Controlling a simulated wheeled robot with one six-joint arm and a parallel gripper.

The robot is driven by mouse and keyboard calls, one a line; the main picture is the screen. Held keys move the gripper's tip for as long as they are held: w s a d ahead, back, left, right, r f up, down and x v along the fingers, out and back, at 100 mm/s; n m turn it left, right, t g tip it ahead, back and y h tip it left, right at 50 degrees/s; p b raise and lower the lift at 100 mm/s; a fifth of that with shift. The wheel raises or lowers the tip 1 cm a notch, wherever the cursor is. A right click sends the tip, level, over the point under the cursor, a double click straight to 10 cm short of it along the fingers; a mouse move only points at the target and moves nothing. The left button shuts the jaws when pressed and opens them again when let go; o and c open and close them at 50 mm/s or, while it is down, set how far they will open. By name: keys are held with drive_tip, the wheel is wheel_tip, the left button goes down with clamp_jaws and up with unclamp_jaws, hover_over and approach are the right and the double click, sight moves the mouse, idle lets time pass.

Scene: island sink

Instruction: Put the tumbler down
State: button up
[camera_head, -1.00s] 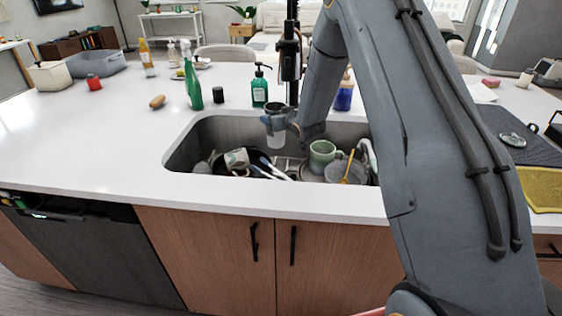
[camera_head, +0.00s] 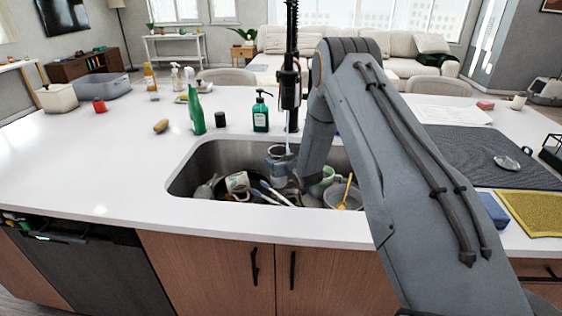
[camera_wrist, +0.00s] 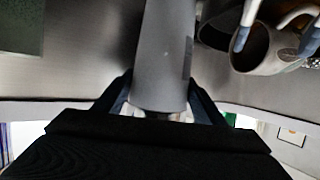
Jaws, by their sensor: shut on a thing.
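The tumbler is a plain grey cylinder (camera_wrist: 165,50) in the wrist view, held between the two dark fingers of my gripper (camera_wrist: 160,100). My gripper (camera_head: 280,172) is shut on it. In the head view my gripper is inside the sink opening, beside the black faucet, and the tumbler is small and hard to make out there. The sink (camera_head: 205,158) is a metal basin set in the white island. The tumbler's far end and whether it touches the basin cannot be told.
A white mug (camera_head: 237,182), a green mug (camera_head: 326,178) and long-handled utensils (camera_head: 272,192) crowd the sink. The black faucet (camera_head: 290,85) rises behind my gripper. A green soap bottle (camera_head: 261,115) stands behind the sink.

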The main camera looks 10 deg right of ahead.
drive_tip(key=shift+f, duration=0.3)
drive_tip(key=shift+f, duration=0.2)
drive_tip(key=o, duration=1.4)
drive_tip(key=b+v, duration=0.2)
drive_tip(key=v, duration=1)
drive_tip(key=shift+r, duration=0.15)
